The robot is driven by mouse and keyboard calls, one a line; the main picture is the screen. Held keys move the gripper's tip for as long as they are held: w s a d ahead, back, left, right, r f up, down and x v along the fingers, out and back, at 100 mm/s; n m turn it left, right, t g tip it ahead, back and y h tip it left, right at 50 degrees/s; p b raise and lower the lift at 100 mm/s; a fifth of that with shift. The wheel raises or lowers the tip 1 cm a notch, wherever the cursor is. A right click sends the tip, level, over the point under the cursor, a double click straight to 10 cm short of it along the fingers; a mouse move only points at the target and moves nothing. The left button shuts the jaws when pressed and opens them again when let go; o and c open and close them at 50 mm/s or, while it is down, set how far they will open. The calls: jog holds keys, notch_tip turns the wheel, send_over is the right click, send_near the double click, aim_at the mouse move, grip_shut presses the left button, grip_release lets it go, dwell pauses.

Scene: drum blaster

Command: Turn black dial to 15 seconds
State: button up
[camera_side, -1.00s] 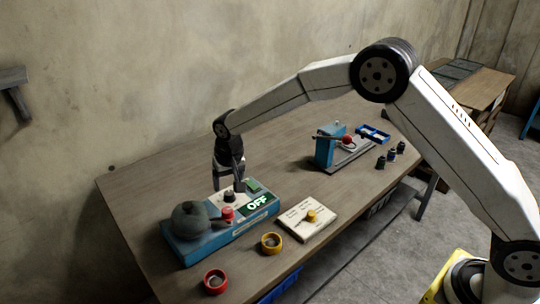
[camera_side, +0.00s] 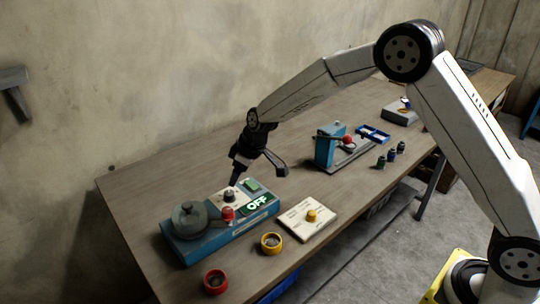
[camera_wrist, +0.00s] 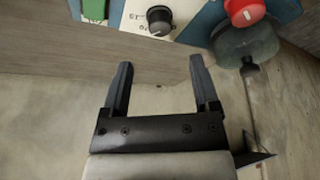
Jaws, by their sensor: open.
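The blue drum blaster box (camera_side: 185,250) sits at the table's front left. Its black dial (camera_side: 229,195) stands on a white plate; the dial also shows at the top of the wrist view (camera_wrist: 159,19), with partly legible markings beside it. My gripper (camera_side: 258,177) is open and empty, tilted above and behind the box. In the wrist view my gripper's fingers (camera_wrist: 157,75) are spread apart, with the dial beyond their tips and not between them.
A round grey drum (camera_side: 190,217) is on the box's left part. A white panel with a yellow knob (camera_side: 311,216), a yellow ring (camera_side: 271,243) and a red ring (camera_side: 215,281) lie in front. A blue device (camera_side: 326,148) stands farther right. The back left tabletop is clear.

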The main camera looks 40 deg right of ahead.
aim_at(230, 192)
jog(key=shift+f, duration=0.15)
jog(key=shift+x, duration=3.8)
grip_shut()
